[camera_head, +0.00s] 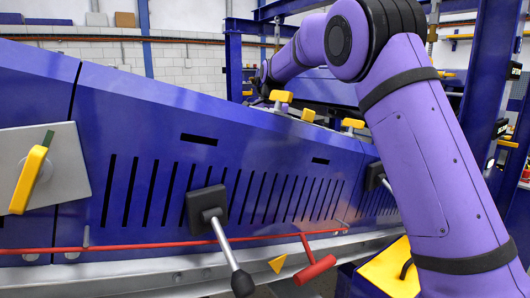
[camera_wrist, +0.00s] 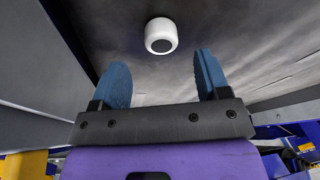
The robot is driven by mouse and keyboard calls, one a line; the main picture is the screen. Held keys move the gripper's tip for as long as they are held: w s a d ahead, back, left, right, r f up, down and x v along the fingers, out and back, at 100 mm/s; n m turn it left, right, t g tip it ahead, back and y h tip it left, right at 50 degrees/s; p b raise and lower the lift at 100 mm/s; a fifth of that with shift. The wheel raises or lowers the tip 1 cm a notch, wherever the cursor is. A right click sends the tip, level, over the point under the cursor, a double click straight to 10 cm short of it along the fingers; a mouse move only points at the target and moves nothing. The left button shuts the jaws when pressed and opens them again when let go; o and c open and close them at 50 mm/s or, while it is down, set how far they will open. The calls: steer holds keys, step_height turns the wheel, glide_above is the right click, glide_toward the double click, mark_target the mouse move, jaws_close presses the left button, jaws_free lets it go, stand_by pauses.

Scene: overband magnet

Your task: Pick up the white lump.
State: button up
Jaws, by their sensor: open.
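The white lump (camera_wrist: 161,35) is a short rounded cylinder with a greyish end face. In the wrist view it lies on a dark grey, streaked surface (camera_wrist: 240,50), beyond my fingertips and roughly between them. My gripper (camera_wrist: 158,78) is open, with two blue fingers spread apart and nothing between them. A gap shows between the fingertips and the lump. In the head view my purple arm reaches over the blue machine housing, and the gripper and lump cannot be made out there.
The blue slotted housing (camera_head: 150,130) fills the left and middle of the head view. Yellow knobs (camera_head: 281,96) stand along its top edge. A lever (camera_head: 222,240) and a red T-handle (camera_head: 316,269) stick out in front. A grey wall (camera_wrist: 40,70) borders the surface at left in the wrist view.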

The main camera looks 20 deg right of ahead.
steer(key=shift+w+a+f, duration=0.1)
steer(key=shift+w+f, duration=0.1)
steer(key=shift+f, duration=1.15)
steer(key=shift+w+f, duration=0.2)
steer(key=shift+f, duration=1.1)
steer(key=shift+c, duration=0.4)
steer(key=c, duration=0.9)
